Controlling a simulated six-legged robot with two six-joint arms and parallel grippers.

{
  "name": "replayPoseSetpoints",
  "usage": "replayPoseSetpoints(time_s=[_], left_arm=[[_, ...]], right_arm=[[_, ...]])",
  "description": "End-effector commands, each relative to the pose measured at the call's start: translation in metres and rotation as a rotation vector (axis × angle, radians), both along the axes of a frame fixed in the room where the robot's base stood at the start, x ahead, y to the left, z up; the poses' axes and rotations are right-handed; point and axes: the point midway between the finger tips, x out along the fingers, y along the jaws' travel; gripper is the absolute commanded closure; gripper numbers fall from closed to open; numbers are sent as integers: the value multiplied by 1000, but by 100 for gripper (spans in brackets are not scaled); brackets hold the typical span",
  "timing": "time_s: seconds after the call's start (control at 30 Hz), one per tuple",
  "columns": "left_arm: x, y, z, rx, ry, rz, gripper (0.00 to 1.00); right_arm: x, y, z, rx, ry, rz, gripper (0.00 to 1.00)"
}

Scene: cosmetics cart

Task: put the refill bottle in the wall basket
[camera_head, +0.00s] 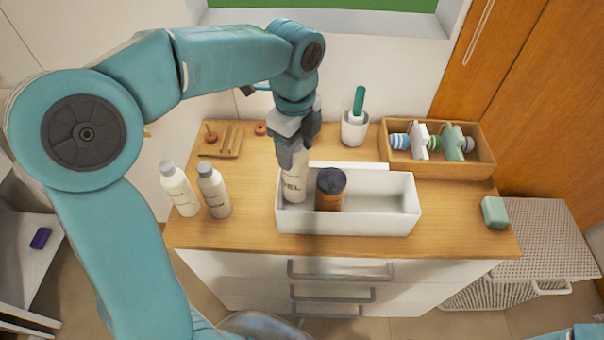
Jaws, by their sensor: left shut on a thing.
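My left gripper (292,155) points down and is shut on the upper part of a white bottle (294,187) with dark lettering, which I take for the refill bottle. The bottle is upright, within the left end of the white open basket (347,222) on the wooden top. Its cap is hidden by the fingers, and I cannot tell whether its base touches the basket floor. A brown jar with a dark lid (330,190) stands in the basket, just right of the bottle. My right gripper is not in view.
Two white bottles with grey caps (180,190) (214,192) stand left of the basket. Behind are a small wooden tray (222,150), a white cup with a green-handled brush (354,128) and a wooden crate (440,167) of rolled items. A green block (494,212) lies at right. The basket's right part is empty.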

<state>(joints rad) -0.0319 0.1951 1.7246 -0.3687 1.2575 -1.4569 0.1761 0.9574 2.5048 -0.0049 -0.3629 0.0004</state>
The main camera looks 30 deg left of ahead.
Motion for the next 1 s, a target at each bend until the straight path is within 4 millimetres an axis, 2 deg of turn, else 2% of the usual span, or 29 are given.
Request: replayPoseSetpoints(time_s=[0.1, 0.27, 0.5, 0.93, 0.97, 1.0], left_arm=[[0, 0, -25, 0, 2, 0, 100], [2, -1, -41, 0, -1, 1, 100], [4, -1, -77, 0, 3, 0, 100], [5, -1, -87, 0, -1, 0, 100], [5, -1, -86, 0, 0, 0, 36], [5, -1, -86, 0, 0, 0, 23]], right_arm=[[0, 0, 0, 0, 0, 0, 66], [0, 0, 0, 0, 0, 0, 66], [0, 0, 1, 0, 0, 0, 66], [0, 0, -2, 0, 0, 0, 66], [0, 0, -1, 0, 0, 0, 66], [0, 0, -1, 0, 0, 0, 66]])
